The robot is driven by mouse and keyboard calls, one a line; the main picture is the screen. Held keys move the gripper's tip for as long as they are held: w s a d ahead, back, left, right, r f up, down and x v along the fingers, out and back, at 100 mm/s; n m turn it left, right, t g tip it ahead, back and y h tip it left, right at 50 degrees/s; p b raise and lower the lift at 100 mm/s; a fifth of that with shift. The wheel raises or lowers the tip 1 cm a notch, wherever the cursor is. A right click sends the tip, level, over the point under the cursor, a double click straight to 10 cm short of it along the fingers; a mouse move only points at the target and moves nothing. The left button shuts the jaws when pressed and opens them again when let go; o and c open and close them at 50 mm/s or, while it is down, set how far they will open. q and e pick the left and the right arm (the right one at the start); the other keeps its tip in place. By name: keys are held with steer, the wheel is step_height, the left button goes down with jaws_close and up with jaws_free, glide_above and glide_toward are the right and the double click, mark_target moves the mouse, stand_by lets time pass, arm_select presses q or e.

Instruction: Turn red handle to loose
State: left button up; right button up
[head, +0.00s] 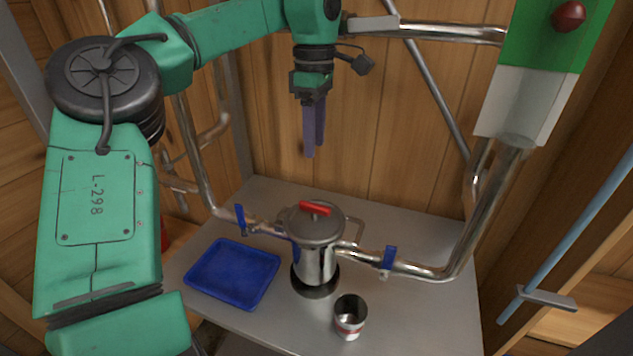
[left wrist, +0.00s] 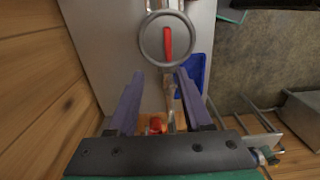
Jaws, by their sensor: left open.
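The red handle (head: 315,208) lies across the lid of a steel pot (head: 314,262) on the metal table. It also shows in the left wrist view as a red bar (left wrist: 167,43) on the round lid (left wrist: 155,57). My left gripper (head: 312,153) is open and empty, pointing down in the air above and behind the pot. In the left wrist view its two purple fingers (left wrist: 160,76) are spread, with the lid beyond their tips. Nothing is between them at the tips. My right gripper is not in view.
A blue tray (head: 262,300) lies left of the pot. A steel cup (head: 350,316) stands in front of it. Steel pipes with blue valve levers (head: 389,258) run on both sides. A green and white box with a red knob (head: 569,16) is at upper right.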

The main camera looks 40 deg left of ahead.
arm_select(q)
glide_above(314, 204)
step_height(314, 204, down, 6)
step_height(314, 204, down, 7)
steer(key=shift+w+a+f+p, duration=0.1)
steer(key=shift+w+p, duration=0.05)
steer(key=shift+p, duration=0.9)
steer(key=shift+f, duration=0.1)
steer(key=shift+s+d, duration=0.25)
steer(key=shift+w+a, duration=0.1)
jaws_close()
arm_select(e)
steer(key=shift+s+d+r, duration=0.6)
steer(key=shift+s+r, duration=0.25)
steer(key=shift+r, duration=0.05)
